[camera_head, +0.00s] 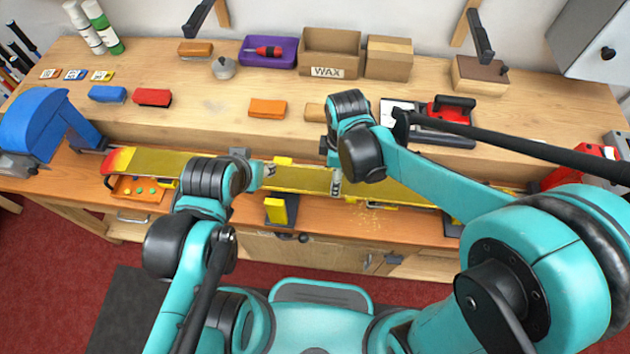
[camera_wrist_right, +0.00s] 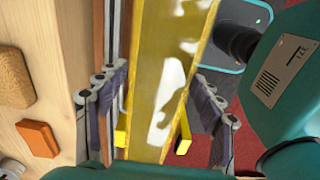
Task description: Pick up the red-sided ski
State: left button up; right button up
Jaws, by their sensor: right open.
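A long ski (camera_head: 160,162) lies across the bench front with its shiny yellow face up and a red-orange tip at the left. I cannot make out its side color. My right gripper (camera_head: 336,184) is over the ski's middle. In the right wrist view, my open right gripper (camera_wrist_right: 160,98) has one finger on each side of the ski (camera_wrist_right: 165,70), with visible gaps. My left gripper (camera_head: 268,171) is at the ski, left of the right one; its fingers are too small to judge. My arms hide parts of the ski.
Yellow-topped supports (camera_head: 280,208) stand under the ski. A blue machine (camera_head: 45,125) is at the far left. An orange block (camera_head: 267,109), a red block (camera_head: 152,97) and a wax box (camera_head: 330,54) sit on the raised wooden shelf behind.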

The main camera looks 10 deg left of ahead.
notch_tip(320, 180, down, 8)
jog(key=b, duration=0.3)
jog(key=shift+s, duration=0.15)
jog(key=c, duration=1.1)
jog(key=shift+r, duration=0.1)
jog(key=shift+c, duration=0.6)
